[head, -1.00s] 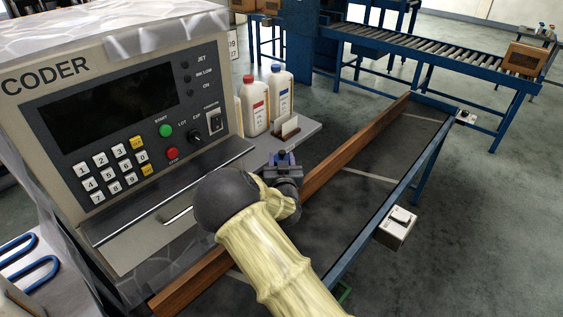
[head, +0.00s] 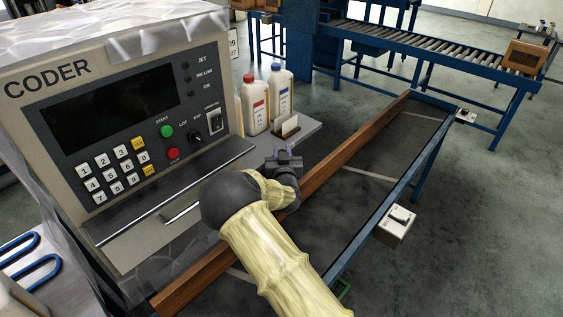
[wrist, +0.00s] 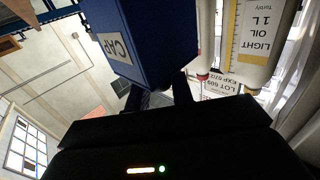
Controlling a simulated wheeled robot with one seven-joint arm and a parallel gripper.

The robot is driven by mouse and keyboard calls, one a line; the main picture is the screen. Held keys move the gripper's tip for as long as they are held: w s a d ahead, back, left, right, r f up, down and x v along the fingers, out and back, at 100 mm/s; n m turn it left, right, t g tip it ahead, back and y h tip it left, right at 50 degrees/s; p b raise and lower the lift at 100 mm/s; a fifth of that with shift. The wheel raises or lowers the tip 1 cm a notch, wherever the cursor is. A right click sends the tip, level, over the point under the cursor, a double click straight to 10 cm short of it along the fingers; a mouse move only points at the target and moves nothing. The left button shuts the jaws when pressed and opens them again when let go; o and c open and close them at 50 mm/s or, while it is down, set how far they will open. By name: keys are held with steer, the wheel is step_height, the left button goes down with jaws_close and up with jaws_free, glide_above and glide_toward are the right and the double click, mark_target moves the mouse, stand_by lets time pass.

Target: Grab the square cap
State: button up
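My gripper (head: 284,155) is in front of the side shelf, short of the oil bottles. In the wrist view its two dark fingers (wrist: 160,96) stand apart with nothing clearly between them. Two white oil bottles stand on the shelf: one has a red cap (head: 248,79), the other a blue cap (head: 275,68). I cannot tell which cap, if either, is square. In the wrist view a large blue block (wrist: 165,35) with a label starting "CA" shows beyond the fingers. Its distance is unclear, and I see no contact with it.
The coder machine (head: 120,110) is close on the left. A wooden rail (head: 340,150) runs along the belt at the right. A blue roller conveyor (head: 430,48) is behind.

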jaws_close()
steer(key=shift+r, duration=0.15)
step_height(320, 180, up, 10)
steer(key=shift+f+b, duration=0.1)
steer(key=shift+b, duration=0.4)
